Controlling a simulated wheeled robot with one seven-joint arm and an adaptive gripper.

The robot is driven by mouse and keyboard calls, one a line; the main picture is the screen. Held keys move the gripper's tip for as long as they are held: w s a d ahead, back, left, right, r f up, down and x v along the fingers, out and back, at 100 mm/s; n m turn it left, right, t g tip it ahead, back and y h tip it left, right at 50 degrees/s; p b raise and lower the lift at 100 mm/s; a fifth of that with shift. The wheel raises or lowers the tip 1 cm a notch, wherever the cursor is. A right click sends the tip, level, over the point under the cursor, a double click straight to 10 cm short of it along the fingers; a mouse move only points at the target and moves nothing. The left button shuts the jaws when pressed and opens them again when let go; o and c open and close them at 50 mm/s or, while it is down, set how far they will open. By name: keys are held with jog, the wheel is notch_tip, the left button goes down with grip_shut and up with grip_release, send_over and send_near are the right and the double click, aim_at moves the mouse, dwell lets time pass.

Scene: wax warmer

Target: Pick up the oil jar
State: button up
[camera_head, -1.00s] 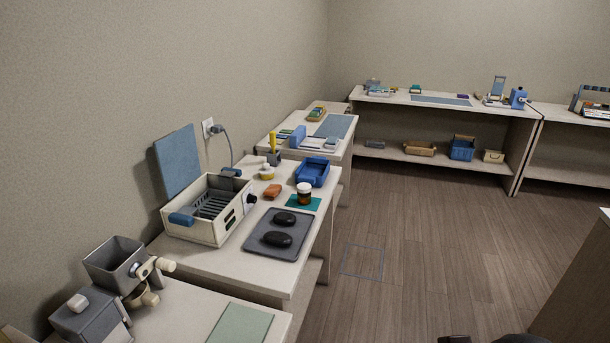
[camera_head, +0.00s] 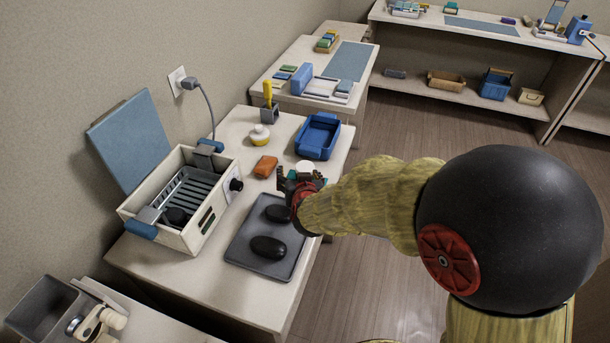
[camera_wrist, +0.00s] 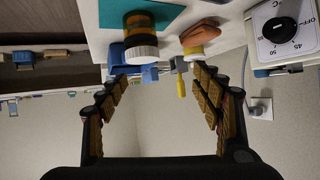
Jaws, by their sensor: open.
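The oil jar, amber with a white lid, stands upright on a teal mat. In the head view only its white lid (camera_head: 305,167) shows, behind my gripper (camera_head: 298,188), which hides the body. In the wrist view the jar (camera_wrist: 140,35) appears upside down on the teal mat (camera_wrist: 176,14). My gripper (camera_wrist: 160,78) is open and empty. Its two fingers are spread, and the jar is beyond the fingertips, nearer the left finger in the picture. It is not between the finger pads.
The warmer (camera_head: 190,246) stands to the left. The orange block is close beside the jar.

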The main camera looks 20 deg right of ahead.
aim_at(305, 166)
jog(key=shift+m+t+h, duration=0.3)
jog(key=shift+h, duration=0.6)
jog(key=f, duration=0.1)
jog(key=w+d+f, duration=0.1)
jog(key=d+f, duration=0.1)
jog(key=shift+w+d, duration=0.1)
jog(key=shift+w, duration=0.2)
jog(key=b+x, duration=0.2)
jog(key=x, duration=0.5)
jog(key=shift+w+d+f, duration=0.1)
jog(key=shift+f, duration=0.15)
jog(key=shift+c, duration=1.2)
jog(key=c, duration=1.1)
jog(key=shift+r, duration=0.1)
jog(key=shift+c, duration=0.2)
